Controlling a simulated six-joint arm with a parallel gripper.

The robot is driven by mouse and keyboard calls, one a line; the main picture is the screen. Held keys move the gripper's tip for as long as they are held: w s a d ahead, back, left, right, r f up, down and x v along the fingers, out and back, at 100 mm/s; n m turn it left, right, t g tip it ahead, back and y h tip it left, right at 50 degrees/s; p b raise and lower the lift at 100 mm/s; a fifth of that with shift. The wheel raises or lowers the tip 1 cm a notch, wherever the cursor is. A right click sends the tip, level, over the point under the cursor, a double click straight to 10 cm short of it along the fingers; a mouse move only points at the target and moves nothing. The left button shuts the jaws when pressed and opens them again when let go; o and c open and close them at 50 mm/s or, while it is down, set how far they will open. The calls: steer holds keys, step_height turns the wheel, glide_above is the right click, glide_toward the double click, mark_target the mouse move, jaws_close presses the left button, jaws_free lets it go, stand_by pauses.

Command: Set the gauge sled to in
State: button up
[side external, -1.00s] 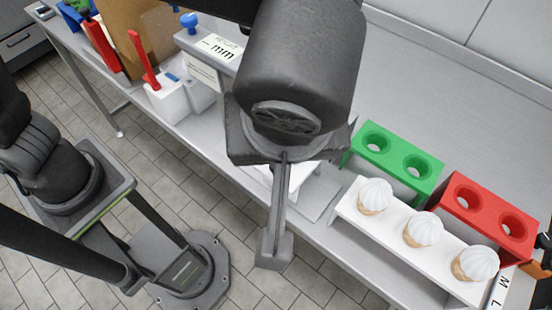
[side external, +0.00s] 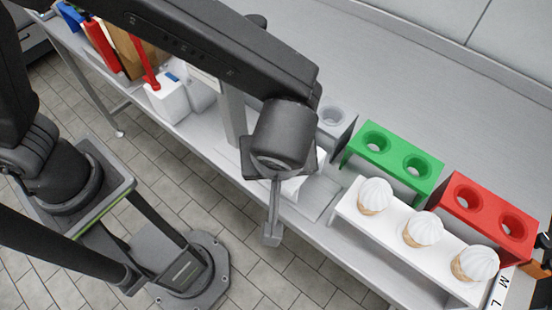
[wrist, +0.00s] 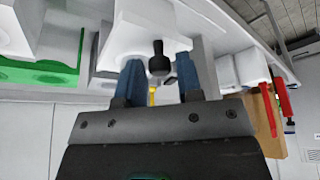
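In the wrist view, a white block (wrist: 135,32) has a black knob (wrist: 159,58) on its near face; I take this as the gauge sled, but no label shows. My gripper (wrist: 160,72) is open, with its blue-tipped fingers left and right of the knob. The knob shows in the gap, not clearly touched; its depth between the fingers is uncertain. In the side external view, my gripper (side external: 272,238) hangs at the bench's front edge, with one finger visible. The white block (side external: 293,187) is partly hidden behind it there. My arm covers the label post.
A white rack (side external: 352,212) holds three white-topped cones at the bench front. Behind it stand a green two-hole block (side external: 394,153) and a red two-hole block (side external: 488,209). A white box (side external: 168,103) with a red handle stands left. The bench's back right (side external: 440,100) is clear.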

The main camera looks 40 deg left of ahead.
jaws_close()
stand_by(0.3)
steer(key=shift+a, duration=0.1)
steer(key=a, duration=0.8)
steer(key=shift+a, duration=0.1)
jaws_free()
